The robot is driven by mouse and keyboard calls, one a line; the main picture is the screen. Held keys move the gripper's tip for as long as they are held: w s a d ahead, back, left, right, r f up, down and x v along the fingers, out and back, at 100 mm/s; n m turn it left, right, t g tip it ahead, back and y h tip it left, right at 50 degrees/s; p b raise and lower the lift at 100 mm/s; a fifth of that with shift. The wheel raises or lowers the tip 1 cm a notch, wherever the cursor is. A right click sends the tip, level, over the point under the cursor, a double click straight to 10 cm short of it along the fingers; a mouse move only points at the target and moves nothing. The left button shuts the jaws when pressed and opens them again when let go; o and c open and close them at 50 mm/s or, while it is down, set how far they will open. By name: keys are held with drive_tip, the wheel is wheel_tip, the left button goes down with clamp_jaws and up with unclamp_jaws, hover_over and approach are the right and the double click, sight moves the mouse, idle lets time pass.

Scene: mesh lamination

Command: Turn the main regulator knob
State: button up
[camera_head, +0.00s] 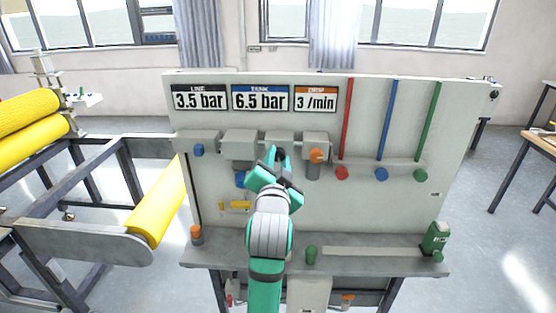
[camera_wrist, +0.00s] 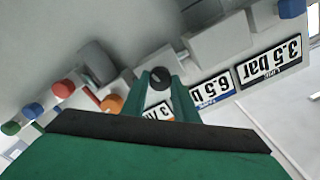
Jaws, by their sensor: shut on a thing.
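A grey panel (camera_head: 400,210) stands upright in front of me with a row of grey boxes and coloured knobs. My gripper (camera_head: 277,157) reaches up to the box left of the orange knob (camera_head: 316,155). In the wrist view my gripper (camera_wrist: 160,82) has its two green fingers on either side of a round black knob (camera_wrist: 159,76), shut on it. The orange knob also shows in the wrist view (camera_wrist: 112,103), beside the fingers. In the head view my gripper largely hides the black knob. No label on the knob is readable.
Displays read line 3.5 bar (camera_head: 200,97), tank 6.5 bar (camera_head: 261,97) and drop 3 /min (camera_head: 316,98). A blue knob (camera_head: 198,150) is at the left; red (camera_head: 342,173), blue (camera_head: 381,174) and green (camera_head: 420,175) knobs are at the right. A green bottle (camera_head: 435,238) stands on the shelf.

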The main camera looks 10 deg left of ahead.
drive_tip(key=shift+f+m, duration=0.1)
drive_tip(key=shift+m, duration=1.1)
drive_tip(key=o, duration=1.1)
drive_tip(key=shift+c, duration=0.2)
drive_tip(key=shift+s, duration=0.1)
drive_tip(key=s+d, duration=0.1)
drive_tip(key=s, duration=0.9)
drive_tip(key=shift+s, duration=0.3)
drive_tip(key=shift+d, duration=0.1)
